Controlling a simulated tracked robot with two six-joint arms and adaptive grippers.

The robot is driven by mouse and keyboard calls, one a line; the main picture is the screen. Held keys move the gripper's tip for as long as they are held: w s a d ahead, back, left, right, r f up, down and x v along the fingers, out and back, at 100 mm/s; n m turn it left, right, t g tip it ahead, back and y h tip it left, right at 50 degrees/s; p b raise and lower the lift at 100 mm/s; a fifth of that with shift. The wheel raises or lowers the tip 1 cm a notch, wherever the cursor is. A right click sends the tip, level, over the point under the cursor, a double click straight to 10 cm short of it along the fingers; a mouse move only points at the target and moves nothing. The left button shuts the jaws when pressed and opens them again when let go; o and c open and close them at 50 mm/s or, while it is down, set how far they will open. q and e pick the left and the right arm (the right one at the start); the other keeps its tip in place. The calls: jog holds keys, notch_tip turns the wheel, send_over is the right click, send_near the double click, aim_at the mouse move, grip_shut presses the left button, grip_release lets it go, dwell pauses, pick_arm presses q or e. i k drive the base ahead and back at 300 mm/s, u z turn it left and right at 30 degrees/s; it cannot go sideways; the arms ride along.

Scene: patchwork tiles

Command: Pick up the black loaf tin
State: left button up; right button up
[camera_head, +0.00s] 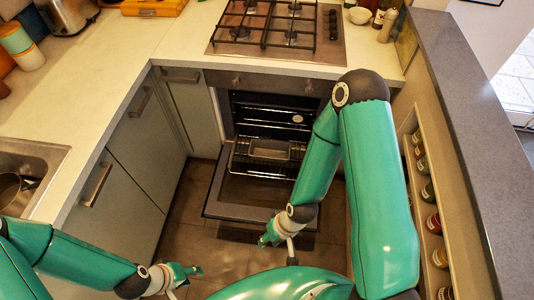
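A dark loaf tin (268,149) sits on the pulled-out rack of the open oven, in the middle of the view. My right gripper (281,246) is in front of and below the tin, near the lowered oven door. Its two fingers look spread, with nothing between them. My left gripper (184,281) is low in the picture, left of the oven door and over the floor. Its fingers also look apart and empty. Both grippers are clear of the tin.
The oven door (240,212) hangs open in front of the rack (238,158). A hob (278,30) is above the oven. Cabinets (132,150) stand left, with a sink (28,160) beyond. A shelf of jars (427,190) lines the right wall. Floor shows left of the door.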

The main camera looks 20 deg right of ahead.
aim_at(265, 150)
jog(key=u, duration=0.1)
jog(key=i, duration=1.75)
jog(key=z, duration=1.2)
jog(key=k, duration=0.85)
jog(key=z, duration=0.1)
jog(key=i, duration=0.85)
jog(key=u, duration=0.05)
